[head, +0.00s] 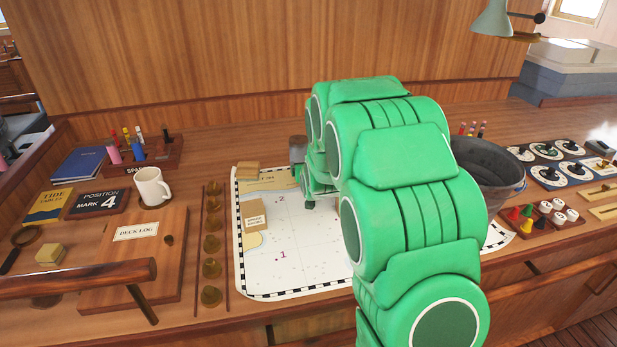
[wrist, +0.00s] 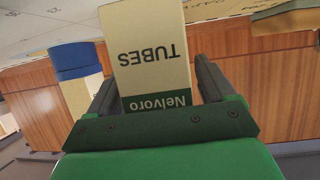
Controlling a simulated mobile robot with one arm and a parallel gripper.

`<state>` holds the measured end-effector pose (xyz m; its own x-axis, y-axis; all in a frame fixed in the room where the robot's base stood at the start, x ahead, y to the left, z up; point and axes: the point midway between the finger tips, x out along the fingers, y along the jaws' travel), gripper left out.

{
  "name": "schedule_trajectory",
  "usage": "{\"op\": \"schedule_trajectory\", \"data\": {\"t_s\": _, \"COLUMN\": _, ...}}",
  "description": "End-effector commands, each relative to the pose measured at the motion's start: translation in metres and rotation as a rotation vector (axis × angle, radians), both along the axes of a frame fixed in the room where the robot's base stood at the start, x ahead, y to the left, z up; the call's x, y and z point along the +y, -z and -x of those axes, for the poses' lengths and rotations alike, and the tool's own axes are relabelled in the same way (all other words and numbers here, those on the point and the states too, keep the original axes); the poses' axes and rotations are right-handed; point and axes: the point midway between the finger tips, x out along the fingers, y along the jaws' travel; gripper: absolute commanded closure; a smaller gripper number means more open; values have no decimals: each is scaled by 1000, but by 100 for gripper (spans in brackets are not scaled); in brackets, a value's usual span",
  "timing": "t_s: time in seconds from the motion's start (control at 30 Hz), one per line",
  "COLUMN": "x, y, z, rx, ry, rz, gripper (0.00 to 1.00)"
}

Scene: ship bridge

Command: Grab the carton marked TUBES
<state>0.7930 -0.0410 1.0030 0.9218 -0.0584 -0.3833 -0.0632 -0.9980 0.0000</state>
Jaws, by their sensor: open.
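The carton marked TUBES (wrist: 152,72) shows in the wrist view, cream with a dark green band reading Nelvoro. Its lettering appears upside down there. My gripper (wrist: 155,69) is open, with one dark finger on each side of the carton. A gap shows at the left finger; at the right finger I cannot tell whether it touches. In the head view my green arm covers the middle of the desk, and I cannot make out the TUBES carton or my fingertips there.
A chart (head: 290,240) lies mid-desk with a small tan box (head: 255,215) on it. Left are a white mug (head: 151,187), brass pieces and a deck log (head: 135,232). A dark bucket (head: 490,170) stands right of my arm. A blue cylinder (wrist: 75,61) shows left in the wrist view.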

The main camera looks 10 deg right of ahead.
Motion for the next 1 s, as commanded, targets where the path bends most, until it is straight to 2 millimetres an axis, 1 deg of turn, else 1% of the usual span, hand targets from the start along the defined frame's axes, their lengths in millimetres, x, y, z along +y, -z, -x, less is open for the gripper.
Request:
{"op": "schedule_trajectory", "data": {"t_s": 0.07, "x": 0, "y": 0, "z": 0, "rx": 0, "ry": 0, "rz": 0, "gripper": 19}}
{"op": "schedule_trajectory", "data": {"t_s": 0.4, "x": 0, "y": 0, "z": 0, "rx": 0, "ry": 0, "rz": 0, "gripper": 71}}
{"op": "schedule_trajectory", "data": {"t_s": 0.43, "x": 0, "y": 0, "z": 0, "rx": 0, "ry": 0, "rz": 0, "gripper": 74}}
{"op": "schedule_trajectory", "data": {"t_s": 0.67, "x": 0, "y": 0, "z": 0, "rx": 0, "ry": 0, "rz": 0, "gripper": 74}}
{"op": "schedule_trajectory", "data": {"t_s": 0.77, "x": 0, "y": -4, "z": 0, "rx": -1, "ry": 0, "rz": 0, "gripper": 74}}
{"op": "schedule_trajectory", "data": {"t_s": 0.87, "x": 0, "y": -12, "z": 0, "rx": -2, "ry": 0, "rz": 0, "gripper": 74}}
{"op": "schedule_trajectory", "data": {"t_s": 1.0, "x": 0, "y": -34, "z": -1, "rx": -7, "ry": -1, "rz": 0, "gripper": 74}}
